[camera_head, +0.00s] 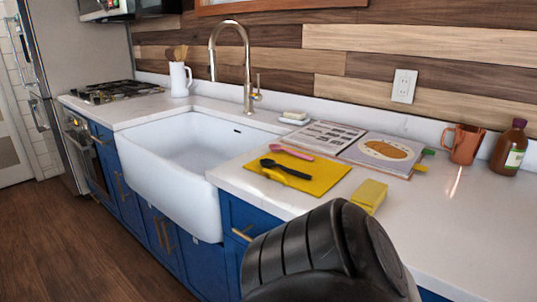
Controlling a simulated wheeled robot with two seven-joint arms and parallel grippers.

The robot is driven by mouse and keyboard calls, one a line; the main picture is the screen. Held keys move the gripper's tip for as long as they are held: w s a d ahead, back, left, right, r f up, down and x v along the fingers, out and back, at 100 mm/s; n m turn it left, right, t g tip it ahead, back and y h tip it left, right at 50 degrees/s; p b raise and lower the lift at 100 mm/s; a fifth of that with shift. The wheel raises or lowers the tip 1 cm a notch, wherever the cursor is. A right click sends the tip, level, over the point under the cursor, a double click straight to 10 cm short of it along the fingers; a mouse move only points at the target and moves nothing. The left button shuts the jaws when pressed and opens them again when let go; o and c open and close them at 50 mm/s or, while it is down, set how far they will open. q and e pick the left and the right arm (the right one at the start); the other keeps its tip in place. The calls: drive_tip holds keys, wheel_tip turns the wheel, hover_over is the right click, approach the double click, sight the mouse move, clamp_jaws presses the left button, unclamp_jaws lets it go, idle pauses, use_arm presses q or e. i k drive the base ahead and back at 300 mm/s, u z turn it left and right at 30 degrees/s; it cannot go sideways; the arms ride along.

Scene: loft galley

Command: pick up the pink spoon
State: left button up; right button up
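The pink spoon (290,152) lies on the counter at the upper edge of a yellow mat (322,178), its bowl end to the left and its handle pointing right. A dark, rounded part of my arm fills the bottom centre of the view, in front of the counter. No fingertips of either gripper show.
An open book (380,150) lies behind the mat. A yellow sponge-like block (369,195) is to its right. A copper mug (463,143) and brown bottle (509,148) stand farther right. The white sink (175,180) and tall faucet (247,75) are to the left. Counter at right is clear.

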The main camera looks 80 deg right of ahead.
sight(274, 148)
drive_tip(key=z, duration=2.65)
drive_tip(key=k, duration=0.5)
drive_tip(key=u, duration=2.05)
drive_tip(key=i, duration=1)
drive_tip(key=z, duration=1.95)
